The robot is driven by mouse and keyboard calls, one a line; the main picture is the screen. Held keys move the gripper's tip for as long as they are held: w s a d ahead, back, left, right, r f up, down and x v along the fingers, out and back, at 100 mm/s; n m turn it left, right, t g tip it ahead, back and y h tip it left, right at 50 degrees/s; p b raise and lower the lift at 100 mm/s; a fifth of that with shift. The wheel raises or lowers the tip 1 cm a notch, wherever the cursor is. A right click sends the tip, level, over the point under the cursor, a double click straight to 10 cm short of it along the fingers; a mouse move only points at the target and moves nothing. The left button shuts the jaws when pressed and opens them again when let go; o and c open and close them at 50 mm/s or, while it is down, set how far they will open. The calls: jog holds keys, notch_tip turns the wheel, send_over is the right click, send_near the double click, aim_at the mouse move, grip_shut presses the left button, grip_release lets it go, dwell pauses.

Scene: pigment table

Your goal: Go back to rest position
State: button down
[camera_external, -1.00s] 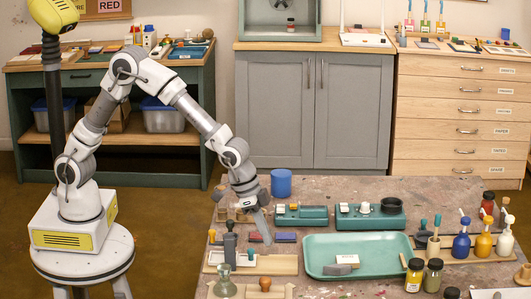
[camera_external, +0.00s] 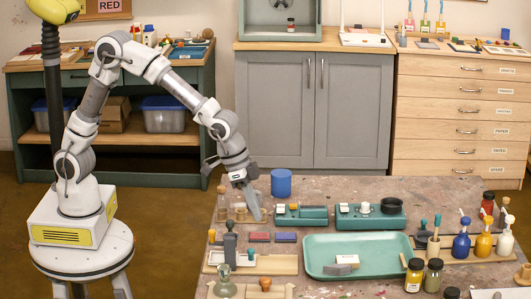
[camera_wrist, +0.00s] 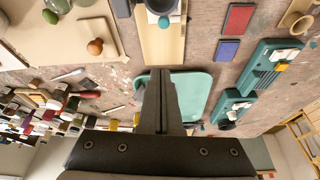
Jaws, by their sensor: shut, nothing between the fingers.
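My gripper (camera_external: 257,215) hangs over the back left part of the worktable, its fingers pointing down. It is shut and empty. In the wrist view my gripper (camera_wrist: 160,75) shows as two dark fingers pressed together, in front of the green tray (camera_wrist: 190,97). My arm rises from its base on a white stool at the left and bends down towards the table. Whether the fingertips touch anything cannot be told, but they appear clear of the tabletop.
Small bottles (camera_external: 221,207) stand close left of my gripper and a blue cylinder (camera_external: 281,182) behind it. Red and blue pads (camera_external: 285,237), green devices (camera_external: 302,215) and a green tray (camera_external: 318,255) lie to its right. A dark-handled stamp (camera_external: 230,242) stands in front.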

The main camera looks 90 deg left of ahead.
jog(key=s+a+r+p, duration=0.35)
jog(key=s+r, duration=0.25)
jog(key=r, duration=0.2)
jog(key=s+a+r+p, duration=0.2)
jog(key=s+a+r, duration=0.3)
jog(key=r, duration=0.4)
jog(key=s+a+r+n+p, duration=0.1)
jog(key=s+a+r+p, duration=0.1)
jog(key=s, duration=0.7)
jog(key=s+a+r+t+p, duration=0.1)
jog(key=s+r+p, duration=0.3)
jog(key=s, duration=0.4)
jog(key=shift+s+a+r+n+t+y, duration=0.3)
jog(key=shift+s+a+r+n, duration=0.1)
jog(key=shift+r, duration=0.15)
notch_tip(320, 180, down, 8)
jog(key=b, duration=0.8)
jog(key=shift+w, duration=0.1)
